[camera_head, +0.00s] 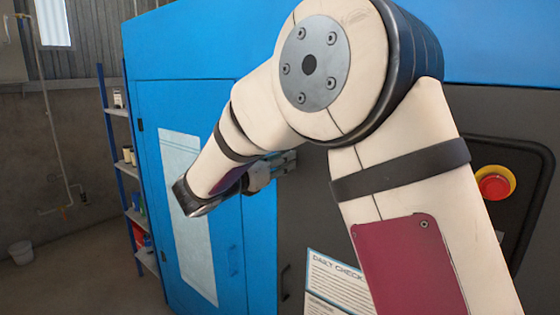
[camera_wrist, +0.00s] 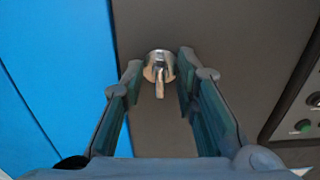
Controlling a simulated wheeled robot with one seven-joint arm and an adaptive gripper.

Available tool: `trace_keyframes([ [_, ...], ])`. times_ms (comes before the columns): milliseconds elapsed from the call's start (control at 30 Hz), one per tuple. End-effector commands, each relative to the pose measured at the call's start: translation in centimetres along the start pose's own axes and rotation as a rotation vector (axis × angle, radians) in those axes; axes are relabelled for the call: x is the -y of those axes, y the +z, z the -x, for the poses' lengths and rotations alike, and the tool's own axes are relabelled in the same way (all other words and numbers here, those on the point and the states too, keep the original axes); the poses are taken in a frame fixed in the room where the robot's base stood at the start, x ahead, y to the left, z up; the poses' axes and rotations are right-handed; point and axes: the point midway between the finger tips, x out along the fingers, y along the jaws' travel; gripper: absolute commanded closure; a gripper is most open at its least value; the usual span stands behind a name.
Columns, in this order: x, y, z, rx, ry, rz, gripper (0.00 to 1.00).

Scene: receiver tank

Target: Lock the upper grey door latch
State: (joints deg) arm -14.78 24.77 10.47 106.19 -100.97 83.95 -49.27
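A silvery metal latch (camera_wrist: 159,72) sits on the grey door (camera_wrist: 222,40) in the wrist view, with a round base and a short handle pointing down in the picture. My gripper (camera_wrist: 160,65) is open, with one finger on each side of the latch; a gap shows on both sides of the handle. In the head view my gripper (camera_head: 284,163) is at the grey door (camera_head: 300,215), close to its border with the blue panel. The latch cannot be made out there, and my arm hides much of the door.
A red emergency button (camera_head: 494,183) on a yellow ring is at the right. A notice (camera_head: 338,285) and a dark handle (camera_head: 284,282) are lower on the grey door. A blue door (camera_head: 165,110) and a shelf rack (camera_head: 120,150) stand at the left.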

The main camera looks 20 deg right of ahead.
Motion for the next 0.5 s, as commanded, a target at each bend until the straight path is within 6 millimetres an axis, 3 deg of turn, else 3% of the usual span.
trace_keyframes([
  [133, 0.0, 0.0, 0.0, 0.0, 0.0, 0.0, 0.72],
  [267, 0.01, 0.0, 0.02, 0.0, 0.0, 0.0, 1.0],
  [500, 0.01, 0.0, 0.02, 0.0, 0.0, -0.003, 1.0],
])
